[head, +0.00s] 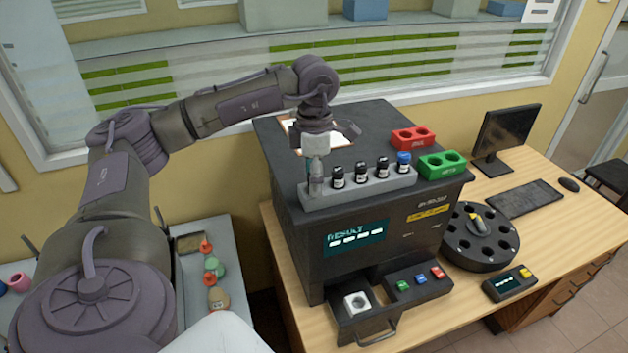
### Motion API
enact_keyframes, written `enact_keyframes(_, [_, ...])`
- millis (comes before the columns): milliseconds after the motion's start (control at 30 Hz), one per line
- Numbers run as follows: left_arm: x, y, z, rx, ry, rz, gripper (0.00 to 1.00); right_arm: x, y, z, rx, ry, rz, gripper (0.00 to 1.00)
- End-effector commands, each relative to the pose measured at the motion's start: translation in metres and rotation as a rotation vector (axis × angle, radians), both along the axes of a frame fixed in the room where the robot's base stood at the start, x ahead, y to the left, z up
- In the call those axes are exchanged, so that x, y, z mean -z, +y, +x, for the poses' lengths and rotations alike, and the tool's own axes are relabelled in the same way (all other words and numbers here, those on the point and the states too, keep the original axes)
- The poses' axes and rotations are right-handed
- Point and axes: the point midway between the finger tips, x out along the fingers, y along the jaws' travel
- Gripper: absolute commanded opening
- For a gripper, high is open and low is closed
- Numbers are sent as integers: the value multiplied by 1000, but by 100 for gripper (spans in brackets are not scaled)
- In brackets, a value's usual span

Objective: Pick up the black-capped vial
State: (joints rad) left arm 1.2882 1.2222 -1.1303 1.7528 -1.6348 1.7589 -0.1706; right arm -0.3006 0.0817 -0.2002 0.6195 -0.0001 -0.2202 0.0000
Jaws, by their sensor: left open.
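A grey rack (400,184) stands on the front top edge of a dark analyser machine (300,255). Three black-capped vials stand upright in it: a left one (338,177), a middle one (361,173) and a right one (383,168). A blue-capped vial (404,163) stands at their right. My left gripper (316,186) points down at the rack's left end, just left of the leftmost black-capped vial. It is open; its fingers overlap in this view and hide that end of the rack. My right gripper is out of view.
A red two-hole holder (413,139) and a green one (443,165) sit on the machine, right of the rack. A clipboard (345,130) lies behind my gripper. A round black carousel (481,252), a monitor (505,135) and a keyboard (524,198) stand on the wooden desk.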

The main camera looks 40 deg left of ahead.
Motion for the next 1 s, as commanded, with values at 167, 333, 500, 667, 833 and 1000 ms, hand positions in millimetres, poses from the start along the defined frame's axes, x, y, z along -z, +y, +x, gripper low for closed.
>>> enact_keyframes(167, [3,0,0,0,0,0,58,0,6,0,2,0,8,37])
enact_keyframes(333, [3,0,0,0,-1,-1,43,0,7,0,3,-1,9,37])
enact_keyframes(500, [3,0,0,0,-1,-1,15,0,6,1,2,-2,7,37])
enact_keyframes(667, [3,0,0,0,-1,-1,0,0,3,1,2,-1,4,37])
enact_keyframes(833, [3,0,0,0,-1,-1,0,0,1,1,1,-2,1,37])
enact_keyframes(1000, [-4,0,1,1,-2,0,0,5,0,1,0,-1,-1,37])
